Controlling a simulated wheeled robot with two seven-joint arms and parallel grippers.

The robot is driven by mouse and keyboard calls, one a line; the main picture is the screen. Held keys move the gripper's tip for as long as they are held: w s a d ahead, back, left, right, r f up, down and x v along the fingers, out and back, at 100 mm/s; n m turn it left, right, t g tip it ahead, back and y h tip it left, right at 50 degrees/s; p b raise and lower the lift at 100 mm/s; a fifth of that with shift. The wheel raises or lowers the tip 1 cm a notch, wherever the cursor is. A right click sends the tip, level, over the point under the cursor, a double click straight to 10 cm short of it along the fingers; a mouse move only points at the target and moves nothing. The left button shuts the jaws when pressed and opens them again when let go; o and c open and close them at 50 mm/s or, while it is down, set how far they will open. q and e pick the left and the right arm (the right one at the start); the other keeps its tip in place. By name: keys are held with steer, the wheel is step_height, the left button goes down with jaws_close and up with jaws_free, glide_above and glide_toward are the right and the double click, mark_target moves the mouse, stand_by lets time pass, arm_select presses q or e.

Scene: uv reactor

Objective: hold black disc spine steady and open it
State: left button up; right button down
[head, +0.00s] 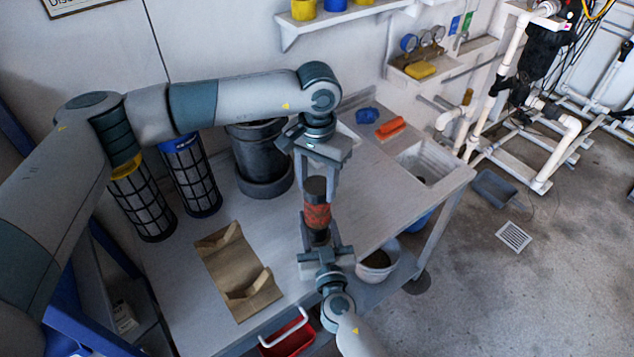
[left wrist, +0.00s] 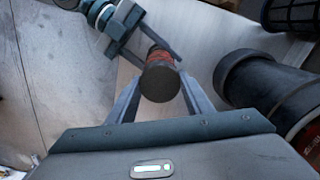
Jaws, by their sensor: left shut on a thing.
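The disc spine (head: 317,215) is a short cylinder with a black upper end, a rusty red middle and a dark lower end. It stands roughly upright, above the bench in the head view. My left gripper (head: 317,185) comes down from above and is shut on its black upper end. In the left wrist view the round black end (left wrist: 160,83) sits between the left fingers. My right gripper (head: 320,238) comes up from below, with its fingers on either side of the lower end. Whether they press on it is not clear. The lower tip is partly hidden by the right gripper.
A wooden cradle (head: 238,272) lies empty on the bench at left. A black canister (head: 258,160) and two caged cylinders (head: 192,178) stand behind it. A sink (head: 425,163), an orange block (head: 390,128) and a grey bucket (head: 378,262) are to the right.

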arm_select(q)
steer(key=n, duration=0.6)
steer(key=shift+n, duration=0.4)
steer(key=n, duration=2.8)
steer(key=shift+r, duration=0.1)
steer(key=n, duration=1.9)
